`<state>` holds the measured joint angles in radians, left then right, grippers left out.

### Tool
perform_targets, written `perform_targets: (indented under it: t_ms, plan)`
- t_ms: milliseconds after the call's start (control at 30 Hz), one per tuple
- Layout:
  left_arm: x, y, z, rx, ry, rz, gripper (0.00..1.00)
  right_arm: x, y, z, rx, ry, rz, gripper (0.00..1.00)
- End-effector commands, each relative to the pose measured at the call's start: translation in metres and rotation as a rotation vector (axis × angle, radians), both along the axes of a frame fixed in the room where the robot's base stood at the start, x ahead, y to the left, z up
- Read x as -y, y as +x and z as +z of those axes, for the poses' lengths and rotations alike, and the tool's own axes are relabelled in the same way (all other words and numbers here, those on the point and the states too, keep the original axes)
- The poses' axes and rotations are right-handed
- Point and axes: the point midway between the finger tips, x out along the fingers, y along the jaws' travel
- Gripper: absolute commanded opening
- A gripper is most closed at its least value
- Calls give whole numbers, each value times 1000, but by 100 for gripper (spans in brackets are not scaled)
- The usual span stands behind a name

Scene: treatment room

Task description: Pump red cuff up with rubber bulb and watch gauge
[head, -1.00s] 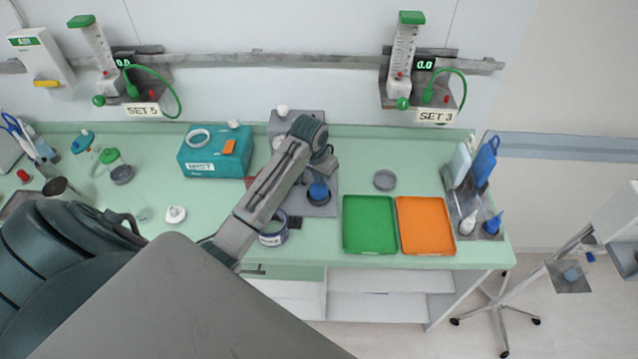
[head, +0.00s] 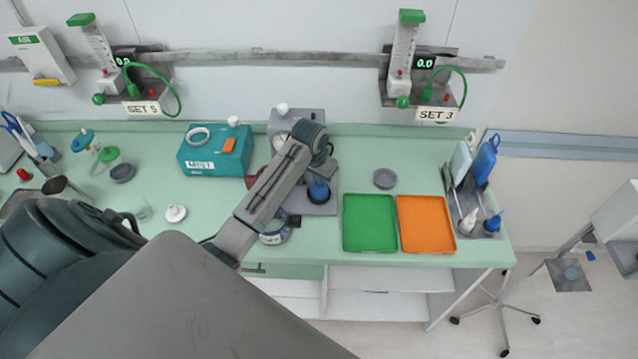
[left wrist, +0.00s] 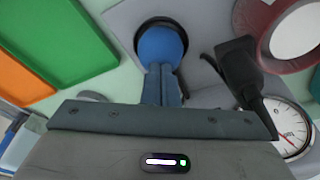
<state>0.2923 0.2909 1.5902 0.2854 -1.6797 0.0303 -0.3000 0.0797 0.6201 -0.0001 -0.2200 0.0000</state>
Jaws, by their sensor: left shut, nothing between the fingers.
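The blue rubber bulb (left wrist: 160,45) sits in a dark round holder on a grey plate (left wrist: 122,22); the bulb also shows in the head view (head: 319,191). My left gripper (left wrist: 162,72) is shut and empty, with its fingertips at the bulb's edge; I cannot tell whether they press on it. The gripper also shows in the head view (head: 320,174), just above the bulb. The red cuff (left wrist: 246,22) is a ring around a pale core at the upper right. The round gauge (left wrist: 290,128) is cut off by the frame and partly covered; its reading is unclear.
A black part (left wrist: 236,64) stands between bulb and cuff. A green tray (head: 369,224) and an orange tray (head: 426,225) lie right of the bulb. A teal box (head: 215,152) stands left. A grey disc (head: 385,179) lies behind the trays on otherwise clear counter.

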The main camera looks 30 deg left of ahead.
Motion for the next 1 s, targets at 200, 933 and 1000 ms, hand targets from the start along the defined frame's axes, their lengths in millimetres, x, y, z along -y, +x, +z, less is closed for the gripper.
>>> perform_targets:
  t_ms: [200,933,1000]
  plan:
    - [0,-1,-3,-3,-1,0,0,0,0,0,0,0,0,36]
    - [0,-1,18,-2,-1,1,0,0,0,3,0,0,0,36]
    - [0,-1,18,-2,-1,1,0,0,0,3,0,0,0,36]
